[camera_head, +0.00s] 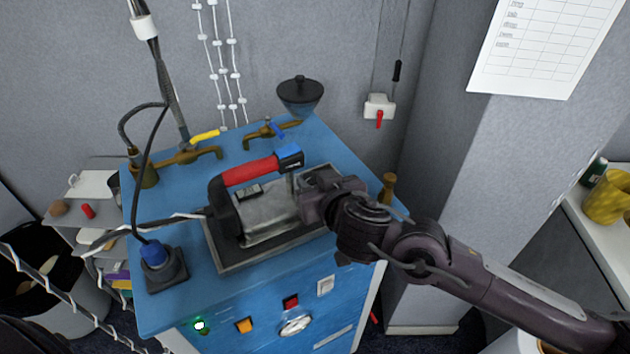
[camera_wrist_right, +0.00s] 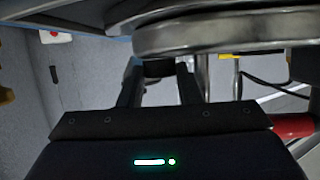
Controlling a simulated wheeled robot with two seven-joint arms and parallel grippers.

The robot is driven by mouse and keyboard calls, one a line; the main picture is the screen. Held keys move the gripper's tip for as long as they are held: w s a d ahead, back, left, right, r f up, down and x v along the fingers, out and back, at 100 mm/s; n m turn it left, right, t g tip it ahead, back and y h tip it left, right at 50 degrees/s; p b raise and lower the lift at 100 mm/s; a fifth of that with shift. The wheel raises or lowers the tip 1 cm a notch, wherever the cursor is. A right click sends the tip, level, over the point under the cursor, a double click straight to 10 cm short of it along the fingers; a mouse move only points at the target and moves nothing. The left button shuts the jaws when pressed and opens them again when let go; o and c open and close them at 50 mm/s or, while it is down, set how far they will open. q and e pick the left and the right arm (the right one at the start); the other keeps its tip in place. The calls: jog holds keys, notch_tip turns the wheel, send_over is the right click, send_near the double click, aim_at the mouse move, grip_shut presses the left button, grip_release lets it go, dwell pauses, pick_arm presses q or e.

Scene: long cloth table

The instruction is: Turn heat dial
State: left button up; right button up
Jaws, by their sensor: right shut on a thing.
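A machine with a red handle (camera_head: 250,171), a grey metal body (camera_head: 268,215) and a dark end sits in a shallow grey tray (camera_head: 236,268) on the blue cabinet. My right gripper (camera_head: 308,200) is at the machine's right end, its fingertips largely hidden in the head view. In the right wrist view, its two dark fingers (camera_wrist_right: 158,88) are closed on a small dark round knob (camera_wrist_right: 158,68) beside a rounded metal part (camera_wrist_right: 225,32). I cannot read any marking on the knob. My left gripper is not in view.
The cabinet front has a white round control (camera_head: 295,325), an orange switch (camera_head: 244,325), a red switch (camera_head: 291,302) and a green light (camera_head: 200,325). Brass taps (camera_head: 190,155) and a black funnel (camera_head: 300,92) stand behind. A blue-and-black socket (camera_head: 160,268) sits front left.

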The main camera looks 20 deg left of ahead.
jog(key=n+g+p, duration=0.1)
jog(key=n+g+y+p, duration=0.1)
jog(key=n+y+p, duration=0.1)
jog(key=shift+w+d+r+g, duration=0.1)
jog(key=shift+w+d+g, duration=0.15)
jog(key=shift+g, duration=0.15)
jog(key=shift+w+n+g+y+p, duration=0.15)
jog(key=shift+n+g+y+p, duration=0.2)
jog(key=shift+n+g+y, duration=0.4)
jog(key=shift+w+d+n+g, duration=0.1)
jog(key=shift+n+g, duration=0.55)
jog(key=shift+w+n+g+y, duration=0.1)
jog(key=shift+n+g+y, duration=0.15)
jog(key=shift+n+g, duration=0.15)
jog(key=shift+w+f+n+g+b, duration=0.15)
jog(key=shift+f+n+g+b, duration=0.1)
jog(key=shift+n+g+b, duration=0.75)
jog(key=shift+w+n+g+y+b, duration=0.2)
jog(key=shift+n+g+y+b, duration=0.2)
jog(key=shift+n+g+b, duration=0.7)
jog(key=shift+r+n+g+b, duration=0.1)
jog(key=shift+n+g+b, duration=0.5)
jog(key=shift+g+b, duration=0.4)
